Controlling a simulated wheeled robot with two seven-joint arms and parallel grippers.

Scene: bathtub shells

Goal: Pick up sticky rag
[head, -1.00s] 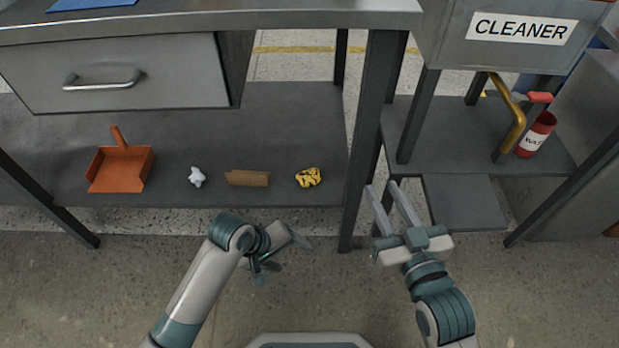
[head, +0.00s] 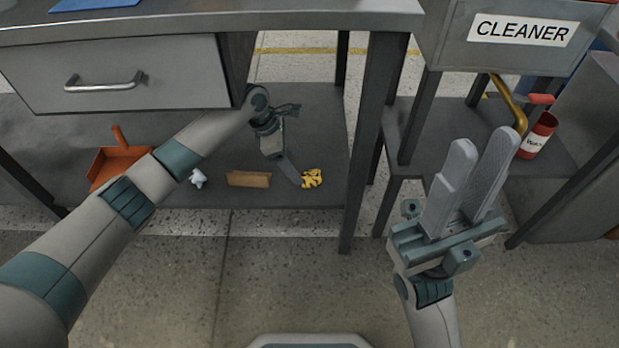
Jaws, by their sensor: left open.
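A crumpled yellow rag with dark patches (head: 312,178) lies on the lower shelf, near its front edge. I take it to be the sticky rag. My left gripper (head: 294,180) reaches down under the bench and is open. Its finger ends at the left side of the yellow rag; I cannot tell whether it touches. Only one finger shows clearly. My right gripper (head: 487,142) is open and empty, raised in front of the cart at the right, with its two fingers pointing up and apart.
On the lower shelf (head: 200,220) left of the rag lie a brown cardboard piece (head: 249,179), a white crumpled item (head: 198,178) and an orange dustpan (head: 112,163), partly behind my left arm. A bench leg (head: 362,150) stands right of the rag. The drawer (head: 115,75) hangs above.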

